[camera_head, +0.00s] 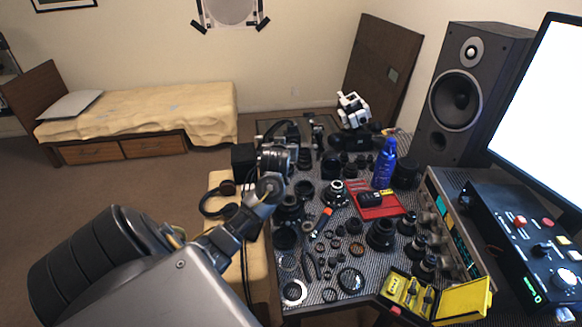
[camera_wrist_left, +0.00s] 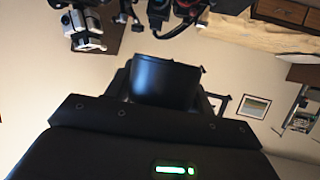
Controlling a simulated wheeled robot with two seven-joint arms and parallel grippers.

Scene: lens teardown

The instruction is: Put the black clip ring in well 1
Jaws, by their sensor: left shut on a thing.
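My left arm reaches from the lower left over the left side of the crowded table. Its gripper (camera_head: 273,183) is at the end, among dark lens parts. In the left wrist view a smooth black round part (camera_wrist_left: 165,82) sits at the jaws, and the gripper is shut on it. I cannot tell whether this part is the black clip ring. Several small dark rings (camera_head: 330,295) lie at the table's front. I cannot make out which place is well 1. My right gripper is not in view.
A red mat (camera_head: 391,211), a blue bottle (camera_head: 385,166) and an open yellow case (camera_head: 462,301) are on the table. A metal-fronted device (camera_head: 452,228) and a black control box (camera_head: 520,240) stand at right. Lenses and rings crowd the table.

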